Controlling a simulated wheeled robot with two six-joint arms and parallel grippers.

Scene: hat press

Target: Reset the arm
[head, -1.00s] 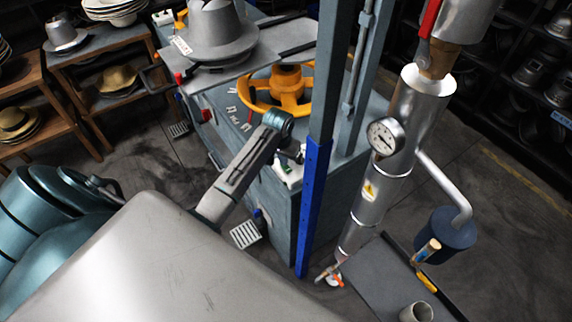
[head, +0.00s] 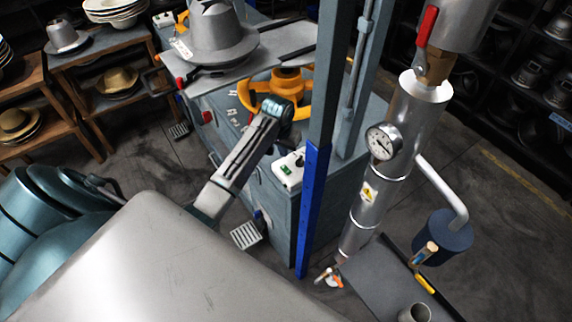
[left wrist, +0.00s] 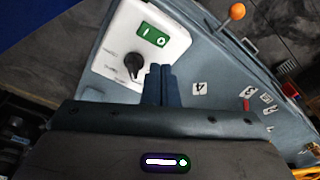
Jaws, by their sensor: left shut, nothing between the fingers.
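My left arm reaches up from the lower middle of the head view, its teal wrist end (head: 277,108) in front of the yellow handwheel. The fingers of my left gripper (left wrist: 161,72) show in the left wrist view, shut together and empty. They appear beside a white control box (left wrist: 138,50) with a green I/O switch (left wrist: 152,35) and a black knob (left wrist: 134,65). The control box (head: 287,170) also shows in the head view, on the blue-grey press body. Whether the fingers touch it I cannot tell. My right gripper is not in view.
A grey hat form (head: 217,40) sits on the press plate above the yellow handwheel (head: 262,95). A blue-grey post (head: 318,180) stands right of my arm. A silver pipe with a gauge (head: 383,141) stands farther right. Wooden shelves (head: 90,60) with hats stand at left.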

